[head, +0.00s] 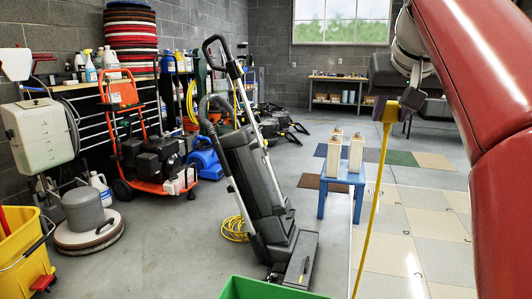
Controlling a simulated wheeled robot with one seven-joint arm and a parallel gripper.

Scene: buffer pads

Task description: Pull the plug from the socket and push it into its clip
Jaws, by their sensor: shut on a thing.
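My gripper (403,104) is at the upper right, at the end of my red arm. It is shut on a yellow plug (389,112) and holds it up in the air, apart from other things. A yellow cord (370,210) hangs from the plug down past the bottom edge. I cannot make out the socket or the clip.
A blue stool (341,178) with several pale bottles stands beyond the cord. A green bin (262,289) is at the bottom. Coiled yellow cord (234,229) lies by the machine. An orange machine (150,150) and a yellow bucket (18,250) stand left. Tiled floor at right is clear.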

